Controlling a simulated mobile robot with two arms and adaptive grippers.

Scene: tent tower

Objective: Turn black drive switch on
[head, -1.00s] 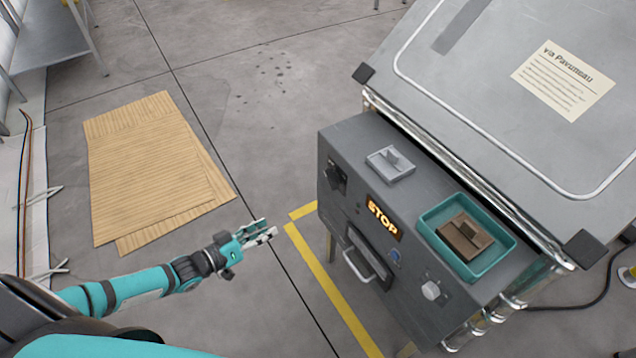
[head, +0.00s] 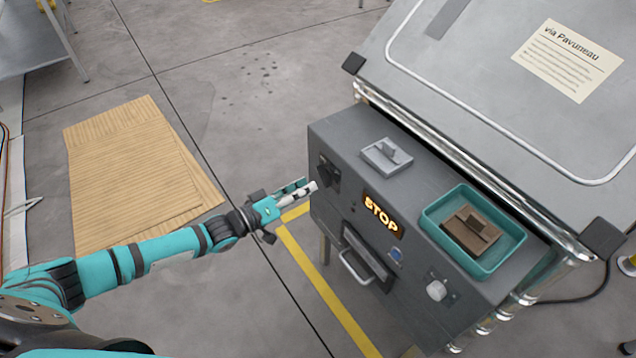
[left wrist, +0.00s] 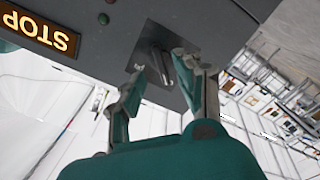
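The black drive switch (head: 328,172) is on the left part of the grey control box's front face, left of the lit STOP sign (head: 382,215). My left gripper (head: 306,187) is just in front of the box beside the switch. In the left wrist view, which is upside down, the switch knob (left wrist: 159,64) lies between the spread fingertips of my left gripper (left wrist: 158,68). The fingers are open with a gap around the knob; whether either touches it I cannot tell. My right gripper is not in view.
The grey control box (head: 345,220) also carries a handle (head: 355,268) and a white knob (head: 436,291). On its top are a grey block (head: 387,155) and a teal tray (head: 515,237) holding a brown piece (head: 470,232). Cardboard sheets (head: 130,180) lie on the floor at left.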

